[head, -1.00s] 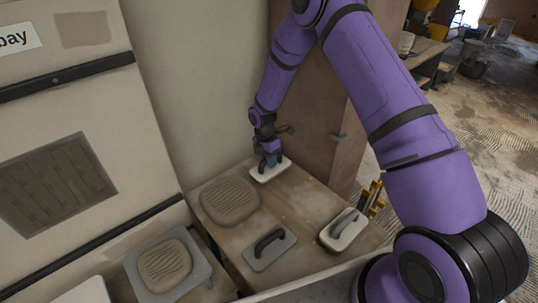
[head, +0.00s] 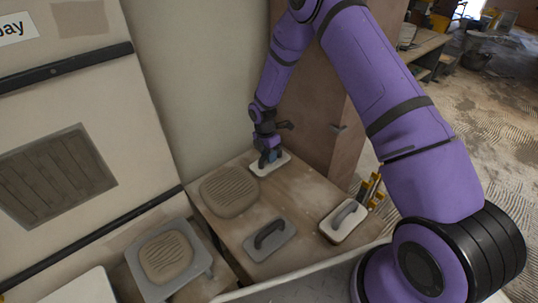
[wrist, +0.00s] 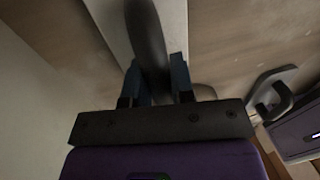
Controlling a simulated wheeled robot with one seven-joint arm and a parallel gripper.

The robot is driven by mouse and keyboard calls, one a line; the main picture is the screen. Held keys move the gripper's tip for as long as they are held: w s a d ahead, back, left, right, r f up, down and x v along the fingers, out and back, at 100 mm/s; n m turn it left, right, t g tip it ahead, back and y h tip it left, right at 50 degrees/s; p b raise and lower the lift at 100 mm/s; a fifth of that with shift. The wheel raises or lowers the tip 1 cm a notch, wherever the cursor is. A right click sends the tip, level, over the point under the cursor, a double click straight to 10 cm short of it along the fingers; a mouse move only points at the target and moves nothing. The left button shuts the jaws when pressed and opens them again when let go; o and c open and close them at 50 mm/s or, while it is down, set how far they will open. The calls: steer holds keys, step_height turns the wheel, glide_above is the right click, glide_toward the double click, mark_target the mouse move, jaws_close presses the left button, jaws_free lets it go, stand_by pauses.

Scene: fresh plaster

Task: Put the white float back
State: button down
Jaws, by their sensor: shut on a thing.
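The white float (head: 258,170) has a pale, flat rectangular plate and a dark handle. It is at the far end of the brown worktop (head: 303,200), near the wall. My gripper (head: 269,158) points down at it and is shut on its handle. In the wrist view the blue fingers of my gripper (wrist: 158,75) sit on both sides of the dark handle (wrist: 148,30), with the white plate (wrist: 176,22) behind. The plate is level and at or very close to the worktop; I cannot tell whether it touches.
On the worktop are a ribbed tan pad (head: 229,193), a grey float (head: 255,251) with a black handle and another pale float (head: 330,232) with a grey handle. A grey tray (head: 138,267) holding a ribbed pad is at left. A brown panel (head: 318,125) stands close behind my gripper.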

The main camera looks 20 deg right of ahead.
stand_by(0.3)
steer(key=c, duration=0.9)
jaws_free()
step_height(320, 180, up, 8)
steer(key=w, duration=0.1)
steer(key=shift+w+a, duration=0.2)
steer(key=shift+a, duration=0.05)
steer(key=shift+f, duration=0.15)
